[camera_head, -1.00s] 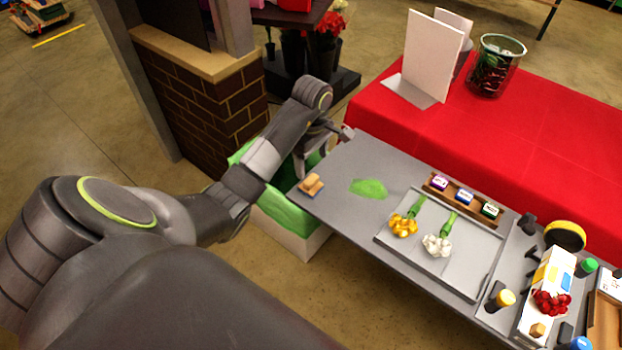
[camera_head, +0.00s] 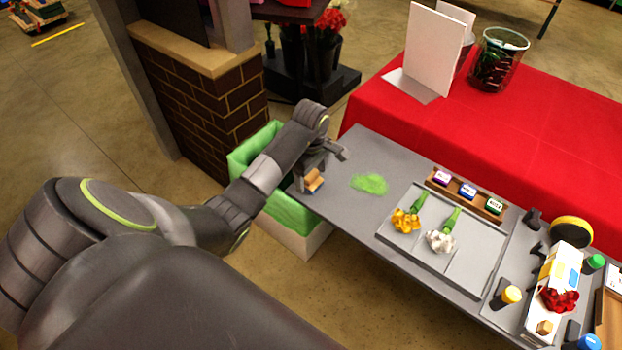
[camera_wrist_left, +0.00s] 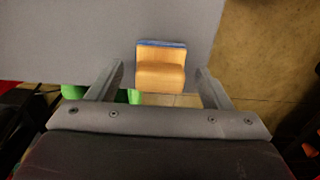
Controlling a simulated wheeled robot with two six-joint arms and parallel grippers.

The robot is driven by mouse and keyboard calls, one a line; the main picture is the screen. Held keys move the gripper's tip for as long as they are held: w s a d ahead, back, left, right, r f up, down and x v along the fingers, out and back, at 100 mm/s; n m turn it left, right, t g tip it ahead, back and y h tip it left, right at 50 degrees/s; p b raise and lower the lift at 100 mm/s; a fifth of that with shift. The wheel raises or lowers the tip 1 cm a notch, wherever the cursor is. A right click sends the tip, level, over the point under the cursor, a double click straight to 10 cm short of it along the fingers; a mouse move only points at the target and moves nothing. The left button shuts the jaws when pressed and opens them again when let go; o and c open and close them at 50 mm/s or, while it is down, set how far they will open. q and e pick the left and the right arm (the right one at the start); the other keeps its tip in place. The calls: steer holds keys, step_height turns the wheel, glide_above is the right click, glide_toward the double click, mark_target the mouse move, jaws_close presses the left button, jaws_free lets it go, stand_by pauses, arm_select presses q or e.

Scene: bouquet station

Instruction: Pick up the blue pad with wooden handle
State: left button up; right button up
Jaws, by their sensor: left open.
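The blue pad with wooden handle (camera_head: 314,181) sits at the near left corner of the grey table, partly covered by my left gripper in the head view. In the left wrist view its wooden handle (camera_wrist_left: 161,76) and a thin blue edge show ahead of the fingers, in line with the gap between them. My left gripper (camera_head: 331,160) is open and empty, just over the pad; its two fingers also show in the left wrist view (camera_wrist_left: 159,85), one on each side of the handle. I cannot tell whether they touch it. My right gripper is not in view.
A green patch (camera_head: 369,184) lies on the grey table (camera_head: 345,215) right of the pad. A tray (camera_head: 468,262) holds a yellow and a white flower. A green-lined bin (camera_head: 290,214) stands below the table's left edge. A brick pillar (camera_head: 205,105) is behind my arm.

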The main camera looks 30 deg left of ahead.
mark_target(311, 173)
arm_select(q)
steer(key=c, duration=1.1)
steer(key=shift+r, duration=0.1)
steer(key=shift+r, duration=0.3)
step_height(311, 173, up, 5)
steer(key=shift+r, duration=0.1)
step_height(311, 173, up, 3)
steer(key=p, duration=0.3)
steer(key=shift+r+p, duration=0.55)
steer(key=shift+p, duration=0.05)
